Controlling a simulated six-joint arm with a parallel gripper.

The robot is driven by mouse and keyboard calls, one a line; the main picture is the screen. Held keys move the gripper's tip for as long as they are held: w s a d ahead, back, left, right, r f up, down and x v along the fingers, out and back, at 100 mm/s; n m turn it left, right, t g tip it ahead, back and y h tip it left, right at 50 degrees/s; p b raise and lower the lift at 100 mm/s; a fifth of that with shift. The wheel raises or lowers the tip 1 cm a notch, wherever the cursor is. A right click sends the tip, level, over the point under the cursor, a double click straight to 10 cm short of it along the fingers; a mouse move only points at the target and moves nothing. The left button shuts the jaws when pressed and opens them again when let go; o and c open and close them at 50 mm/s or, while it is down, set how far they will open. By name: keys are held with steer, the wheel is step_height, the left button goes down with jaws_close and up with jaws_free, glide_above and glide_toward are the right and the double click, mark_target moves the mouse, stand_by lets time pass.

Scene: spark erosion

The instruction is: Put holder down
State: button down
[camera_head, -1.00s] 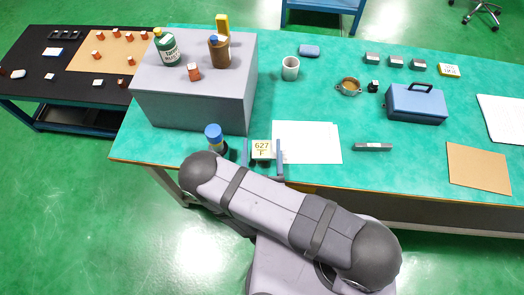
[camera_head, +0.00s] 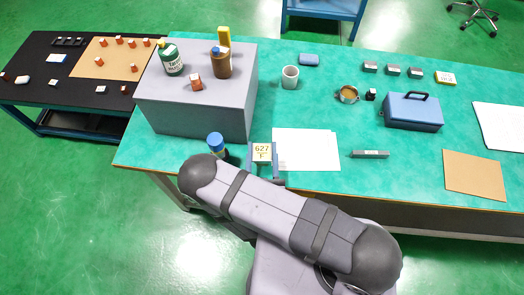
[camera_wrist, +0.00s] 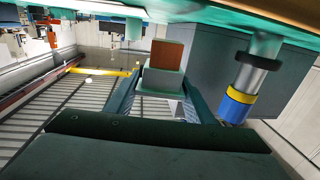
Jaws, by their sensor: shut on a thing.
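The holder (camera_head: 262,151) is a small block with a pale label reading 627 F on top, at the front edge of the green table. My gripper (camera_head: 262,158) has one finger on each side of it and is shut on it. In the wrist view the holder shows as a grey body (camera_wrist: 161,82) with a reddish-brown block (camera_wrist: 167,54) attached, between the fingers of my gripper (camera_wrist: 162,90). Whether it touches the table cannot be told.
A blue-capped bottle (camera_head: 216,142) stands just left of my gripper, also seen in the wrist view (camera_wrist: 241,92). A grey box (camera_head: 200,112) is behind it. White paper (camera_head: 306,150) lies close on the right; a grey bar (camera_head: 369,154) lies beyond. Green tabletop (camera_head: 235,185) shows around.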

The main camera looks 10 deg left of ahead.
mark_target(262, 152)
step_height(262, 152, up, 7)
steer(key=p, duration=0.5)
steer(key=shift+w+d+r+h, duration=0.2)
steer(key=shift+d+r+h, duration=0.05)
steer(key=shift+h, duration=0.15)
steer(key=w+d+r+m+g+h, duration=0.1)
steer(key=d+h, duration=0.4)
steer(key=d, duration=0.5)
steer(key=w+d+r+m+g+h+b, duration=0.1)
steer(key=w+d+r+m+h, duration=0.2)
steer(key=d, duration=0.7)
steer(key=m+h, duration=0.2)
steer(key=m, duration=0.1)
steer(key=shift+h, duration=0.3)
steer(key=shift+w, duration=0.1)
